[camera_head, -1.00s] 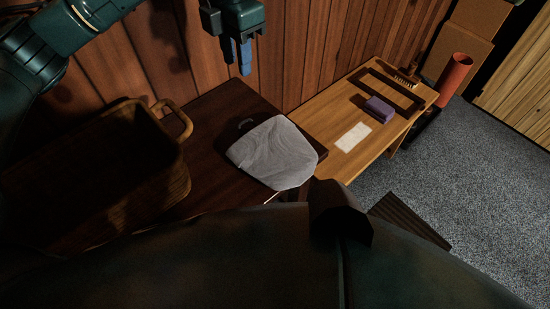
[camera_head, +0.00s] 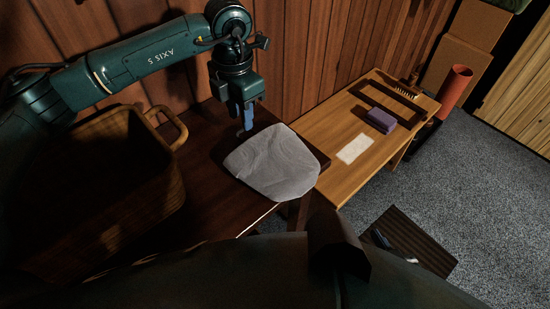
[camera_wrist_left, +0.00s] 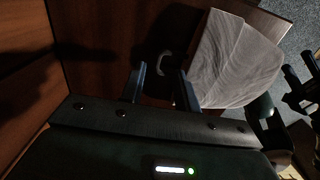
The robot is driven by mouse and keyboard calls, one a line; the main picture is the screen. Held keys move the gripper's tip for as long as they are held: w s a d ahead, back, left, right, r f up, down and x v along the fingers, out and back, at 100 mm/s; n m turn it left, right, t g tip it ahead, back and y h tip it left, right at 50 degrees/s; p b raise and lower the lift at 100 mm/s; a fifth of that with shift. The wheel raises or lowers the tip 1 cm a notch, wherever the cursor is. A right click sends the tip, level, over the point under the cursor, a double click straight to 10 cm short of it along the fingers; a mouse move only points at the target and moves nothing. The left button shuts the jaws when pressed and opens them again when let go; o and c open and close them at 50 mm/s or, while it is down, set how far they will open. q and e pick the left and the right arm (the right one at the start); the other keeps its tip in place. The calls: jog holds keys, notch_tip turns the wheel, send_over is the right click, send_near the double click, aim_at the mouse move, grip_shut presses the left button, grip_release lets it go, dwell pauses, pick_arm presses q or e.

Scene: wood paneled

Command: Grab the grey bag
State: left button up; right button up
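The grey bag (camera_head: 275,165) lies flat on the dark wooden table, with a small curved handle at its far-left side. In the left wrist view the bag (camera_wrist_left: 232,62) is right of the fingers, and the handle (camera_wrist_left: 163,64) lies just beyond the fingertips, roughly between them. My left gripper (camera_head: 246,125) points down over the handle end of the bag. Its two fingers (camera_wrist_left: 160,70) are apart with nothing between them. What looks like my right gripper (camera_wrist_left: 303,72) shows at the right edge of the left wrist view, two dark prongs apart and empty.
A wicker basket (camera_head: 168,205) stands on the dark table (camera_head: 215,205) at left. A lighter wooden table (camera_head: 335,178) at right holds a white card (camera_head: 355,148), a purple block (camera_head: 381,120) and a brush (camera_head: 409,88). A red cylinder (camera_head: 455,88) stands behind. Wood panelling backs both tables.

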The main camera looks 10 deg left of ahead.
aim_at(241, 130)
pick_arm(q)
notch_tip(241, 130, down, 4)
jog(key=shift+a+f, duration=0.1)
jog(key=shift+a, duration=0.05)
grip_shut()
dwell(0.4)
